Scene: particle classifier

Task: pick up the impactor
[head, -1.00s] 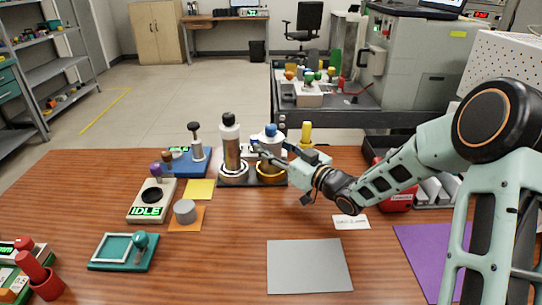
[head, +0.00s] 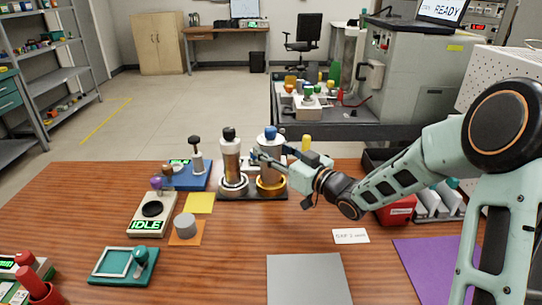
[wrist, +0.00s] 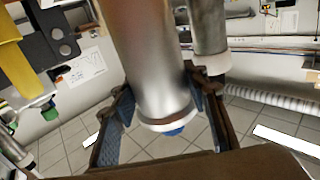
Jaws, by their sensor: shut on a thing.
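The impactor, a silver cylinder with a blue cap (head: 270,134), stands upright over a yellow ring holder (head: 271,184). My gripper (head: 262,157) is shut on its upper part, from the right. In the wrist view the silver body (wrist: 152,65) passes between the two fingers, with the blue cap end near the bottom. I cannot tell whether its lower end is clear of the ring. A second silver cylinder with a black cap (head: 231,160) stands just left in a white ring holder; it also shows in the wrist view (wrist: 209,35).
A blue stand (head: 186,177), a box reading IDLE (head: 150,214) and a yellow pad (head: 199,203) lie to the left. A grey mat (head: 309,282) and a white card (head: 351,236) lie in front. A red box (head: 396,207) is right, under my arm.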

